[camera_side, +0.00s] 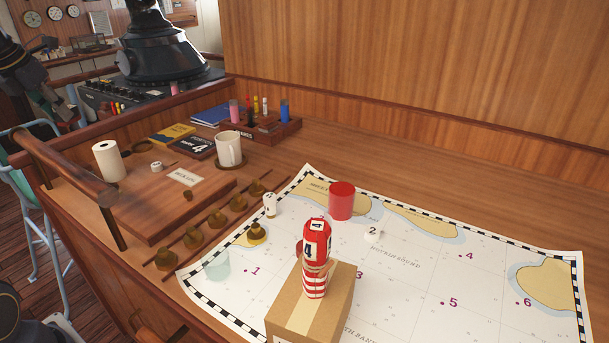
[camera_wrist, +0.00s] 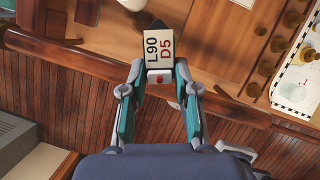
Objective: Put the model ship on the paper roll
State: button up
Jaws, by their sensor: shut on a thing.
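My gripper (camera_side: 62,112) is at the far left of the side view, small and partly cut off, beyond the wooden rail. In the wrist view its two teal fingers (camera_wrist: 160,88) are closed on a pale block marked "L90 D5" (camera_wrist: 160,48). A dark shape shows behind the block. I cannot make out a ship's shape, so I cannot tell if the block is the model ship. The white paper roll (camera_side: 108,161) stands upright on the desk's left end. A white thing at the wrist view's top edge (camera_wrist: 132,4) is probably its top.
A wooden rail (camera_side: 66,170) edges the desk beside the roll. A mug (camera_side: 229,149), books (camera_side: 192,146) and brass knobs (camera_side: 220,220) lie to its right. A chart (camera_side: 480,280) carries a red cylinder (camera_side: 341,201) and a box (camera_side: 338,310) with a striped lighthouse-like thing (camera_side: 316,258).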

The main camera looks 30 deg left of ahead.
jog(key=w+a+f, duration=0.2)
jog(key=a+f, duration=0.1)
jog(key=w+a+f, duration=0.6)
jog(key=a, duration=0.1)
jog(key=shift+w, duration=0.25)
jog(key=shift+w+a+f, duration=0.15)
jog(key=shift+f, duration=0.05)
jog(key=shift+w+a+f, duration=0.1)
jog(key=shift+w+f, duration=0.05)
jog(key=shift+f, duration=1.6)
jog(key=shift+f, duration=0.1)
jog(key=o, duration=1)
